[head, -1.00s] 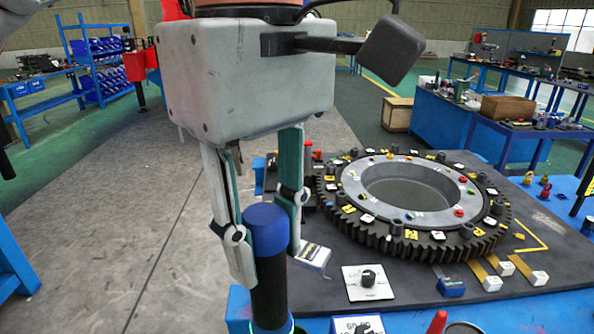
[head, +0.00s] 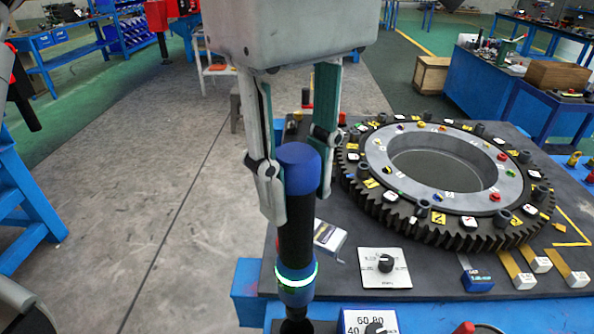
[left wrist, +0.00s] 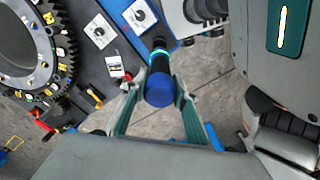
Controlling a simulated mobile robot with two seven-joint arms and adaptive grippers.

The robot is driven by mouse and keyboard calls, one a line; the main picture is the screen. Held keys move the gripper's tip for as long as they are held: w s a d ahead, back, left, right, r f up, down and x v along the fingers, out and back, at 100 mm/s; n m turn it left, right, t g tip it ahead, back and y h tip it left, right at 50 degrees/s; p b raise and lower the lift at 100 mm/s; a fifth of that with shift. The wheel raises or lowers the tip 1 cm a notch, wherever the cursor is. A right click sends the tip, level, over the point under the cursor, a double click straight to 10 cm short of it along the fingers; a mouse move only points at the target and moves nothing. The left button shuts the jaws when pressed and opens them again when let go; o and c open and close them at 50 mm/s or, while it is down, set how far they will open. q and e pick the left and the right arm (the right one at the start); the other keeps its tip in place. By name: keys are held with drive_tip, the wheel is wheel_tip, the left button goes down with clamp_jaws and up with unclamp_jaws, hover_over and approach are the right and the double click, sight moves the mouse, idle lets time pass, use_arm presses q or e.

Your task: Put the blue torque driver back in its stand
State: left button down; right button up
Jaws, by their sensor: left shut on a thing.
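The blue torque driver (head: 295,240) is upright in the head view, with a blue cap, dark grip, lit green-white ring and blue collar. Its dark lower end runs to the bottom edge, so what is under it is hidden. My left gripper (head: 297,200) comes down from above and is shut on the driver's upper part, a finger on each side. In the left wrist view the driver's blue cap (left wrist: 160,90) shows between the fingers of my left gripper (left wrist: 160,97). I cannot make out the stand for certain. My right gripper is not in view.
A large dark ring gear (head: 435,222) lies on the dark board right of the driver. A white dial plate (head: 402,268) and a dial box (head: 352,322) are near the front. A small white-labelled box (head: 328,238) lies close behind the driver. Open floor (head: 130,200) is to the left.

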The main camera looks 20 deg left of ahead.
sight(297, 225)
use_arm(q)
drive_tip(key=shift+r, duration=0.1)
drive_tip(key=shift+p, duration=0.35)
wheel_tip(297, 225, down, 2)
drive_tip(key=shift+f+b, duration=0.25)
drive_tip(key=shift+b, duration=0.4)
drive_tip(key=shift+f+b, duration=0.9)
drive_tip(key=shift+f, duration=0.75)
drive_tip(key=shift+f, duration=0.15)
